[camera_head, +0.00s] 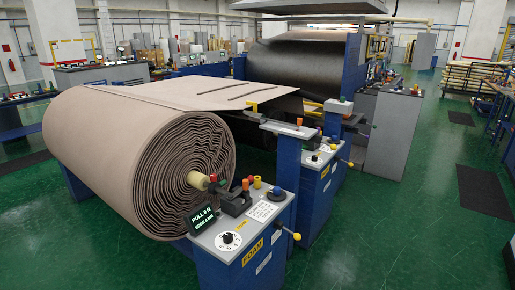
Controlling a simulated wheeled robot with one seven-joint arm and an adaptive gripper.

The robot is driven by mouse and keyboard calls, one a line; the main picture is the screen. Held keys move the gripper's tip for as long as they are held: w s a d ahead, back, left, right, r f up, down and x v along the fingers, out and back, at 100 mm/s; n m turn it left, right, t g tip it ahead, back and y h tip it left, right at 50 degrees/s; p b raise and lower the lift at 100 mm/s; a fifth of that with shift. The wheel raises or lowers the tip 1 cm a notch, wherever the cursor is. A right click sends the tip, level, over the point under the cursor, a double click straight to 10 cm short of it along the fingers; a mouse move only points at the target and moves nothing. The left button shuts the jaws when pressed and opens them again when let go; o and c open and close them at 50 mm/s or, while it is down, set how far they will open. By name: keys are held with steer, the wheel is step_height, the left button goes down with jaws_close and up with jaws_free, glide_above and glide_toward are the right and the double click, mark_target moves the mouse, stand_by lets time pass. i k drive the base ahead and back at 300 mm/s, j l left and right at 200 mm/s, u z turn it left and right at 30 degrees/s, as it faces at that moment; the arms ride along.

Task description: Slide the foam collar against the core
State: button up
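A large roll of brown-pink sheet (125,150) lies on its side at the left, its spiral end facing front right. A pale yellow core (198,180) sticks out of the middle of that end. A small red piece (213,178) shows at the core's outer end, beside a black clamp-like fixture (236,201). I cannot tell which piece is the foam collar. A short yellow cylinder (257,182) stands behind the fixture, with an orange one (245,184) to its left. My gripper is not in view.
A blue cabinet with a grey top (215,236) stands at the roll's end, carrying a dial, a small display and a yellow FOAM label. A second blue console (318,160) stands behind it. The green floor (420,190) at right is open, with dark mats.

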mark_target(211, 188)
steer(key=i+l+z, duration=0.1)
steer(key=i+z, duration=0.15)
steer(key=i, duration=0.4)
steer(key=i+j+z, duration=0.1)
steer(key=i+z, duration=0.2)
steer(key=i, duration=0.4)
steer(key=i+u, duration=0.5)
steer(key=u, duration=0.15)
steer(key=i+u, duration=0.8)
steer(key=u, duration=0.2)
